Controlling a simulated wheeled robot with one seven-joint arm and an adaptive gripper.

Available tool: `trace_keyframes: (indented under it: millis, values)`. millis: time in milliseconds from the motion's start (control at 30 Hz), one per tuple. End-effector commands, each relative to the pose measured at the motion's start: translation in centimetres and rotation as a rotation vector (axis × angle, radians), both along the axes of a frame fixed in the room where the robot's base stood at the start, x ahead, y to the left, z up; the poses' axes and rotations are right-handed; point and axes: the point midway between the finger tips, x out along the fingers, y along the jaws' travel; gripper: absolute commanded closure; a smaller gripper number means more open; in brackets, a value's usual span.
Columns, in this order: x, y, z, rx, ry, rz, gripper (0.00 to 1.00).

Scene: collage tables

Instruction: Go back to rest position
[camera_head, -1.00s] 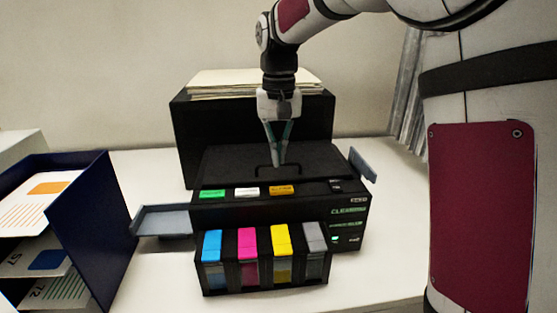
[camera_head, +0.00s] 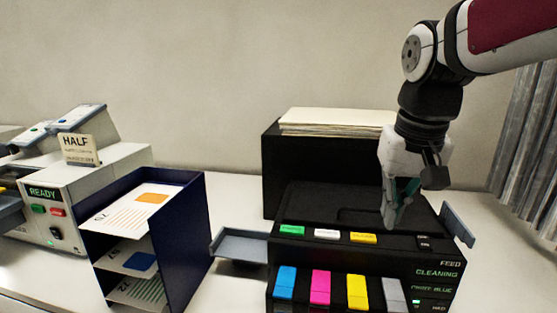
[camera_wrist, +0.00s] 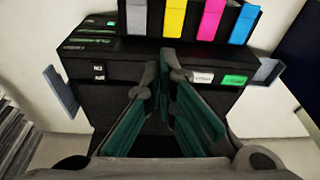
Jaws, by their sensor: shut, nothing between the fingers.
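My gripper (camera_head: 400,215) is above the lid of the black printer (camera_head: 345,255), to the right of the lid's middle in the head view. Its fingers are together with nothing between them. In the wrist view the gripper (camera_wrist: 165,75) points at the printer top (camera_wrist: 130,68), with the coloured cartridges beyond. The fingers hide part of the lid. I cannot tell whether the tips touch it.
A dark blue shelf (camera_head: 190,240) with printed sheets stands left of the printer. A white machine reading READY (camera_head: 110,190) is further left. A paper stack (camera_head: 340,120) lies on the black box behind. Grey side trays (camera_head: 240,246) stick out.

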Motion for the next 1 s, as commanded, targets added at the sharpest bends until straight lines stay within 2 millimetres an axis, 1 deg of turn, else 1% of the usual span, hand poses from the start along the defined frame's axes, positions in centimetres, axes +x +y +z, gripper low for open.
trace_keyframes:
  millis: [33, 200, 400, 500, 600, 700, 1000]
  values:
    - [-1.5, 0.0, 0.2, -0.002, -0.027, 0.009, 1.0]
    - [-5.9, -0.2, 0.0, -0.01, -0.101, 0.039, 1.0]
    - [-10.5, -0.3, -1.3, -0.02, -0.189, 0.072, 1.0]
    - [-12.3, -0.3, -2.2, -0.024, -0.225, 0.087, 1.0]
    - [-13.5, -0.3, -3.0, -0.027, -0.25, 0.097, 1.0]
    - [-14.2, -0.4, -3.4, -0.03, -0.267, 0.103, 1.0]
    - [-14.5, -0.4, -3.7, -0.031, -0.272, 0.107, 1.0]
